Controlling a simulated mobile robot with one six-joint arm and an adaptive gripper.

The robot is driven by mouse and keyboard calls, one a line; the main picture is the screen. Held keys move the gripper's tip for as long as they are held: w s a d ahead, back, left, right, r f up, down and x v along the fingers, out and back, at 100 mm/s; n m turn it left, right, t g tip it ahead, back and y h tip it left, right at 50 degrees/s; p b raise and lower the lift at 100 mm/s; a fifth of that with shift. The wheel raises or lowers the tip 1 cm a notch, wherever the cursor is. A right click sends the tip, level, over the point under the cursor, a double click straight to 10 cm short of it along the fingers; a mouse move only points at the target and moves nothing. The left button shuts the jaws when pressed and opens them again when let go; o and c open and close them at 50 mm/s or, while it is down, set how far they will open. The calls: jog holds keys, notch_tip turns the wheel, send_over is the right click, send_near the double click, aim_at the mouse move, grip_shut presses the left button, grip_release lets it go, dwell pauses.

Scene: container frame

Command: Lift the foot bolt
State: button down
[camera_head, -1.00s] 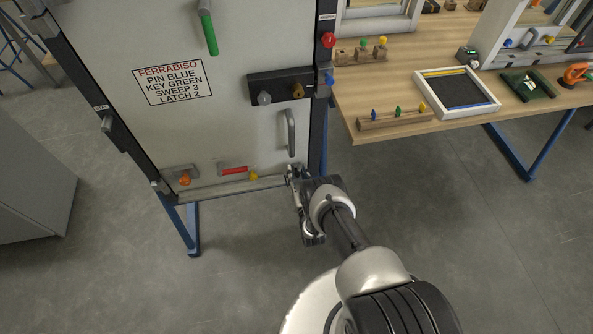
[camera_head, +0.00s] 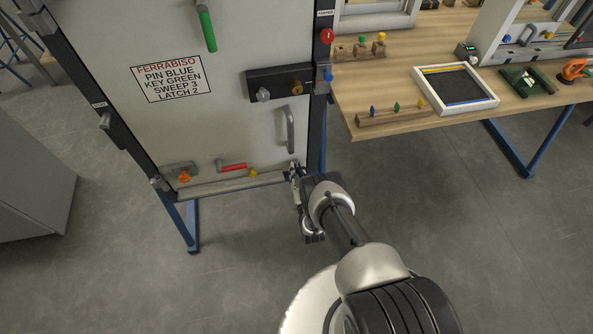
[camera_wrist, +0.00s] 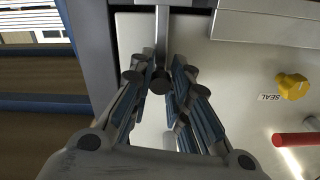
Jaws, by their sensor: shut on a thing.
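The foot bolt (camera_wrist: 161,40) shows in the wrist view as a grey bar with a dark round end, at the lower right corner of the light grey door (camera_head: 225,125). My gripper (camera_wrist: 160,84) is shut on the bolt, with one finger on each side of its round end. In the head view my gripper (camera_head: 294,173) is at the door's lower right corner, below the grey pull handle (camera_head: 290,130). The bolt itself is mostly hidden there by the gripper.
A red handle (camera_head: 233,167) and a yellow knob (camera_head: 253,173) sit low on the door, left of my gripper. An orange knob (camera_head: 184,177) is at the lower left. A wooden workbench (camera_head: 385,90) stands at the right. The floor in front is clear.

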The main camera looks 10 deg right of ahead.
aim_at(294, 157)
jog(key=shift+w+r, duration=0.1)
jog(key=shift+r, duration=0.05)
notch_tip(294, 157, up, 3)
jog(key=shift+w+r+p, duration=0.1)
jog(key=shift+r+p, duration=0.05)
jog(key=shift+p, duration=1.1)
jog(key=shift+w, duration=0.15)
jog(key=c, duration=1.8)
grip_release()
jog(key=shift+r, duration=0.1)
jog(key=o, duration=0.3)
jog(key=shift+f, duration=0.2)
jog(key=shift+o, duration=0.2)
jog(key=shift+s, duration=0.2)
jog(key=shift+f, duration=0.1)
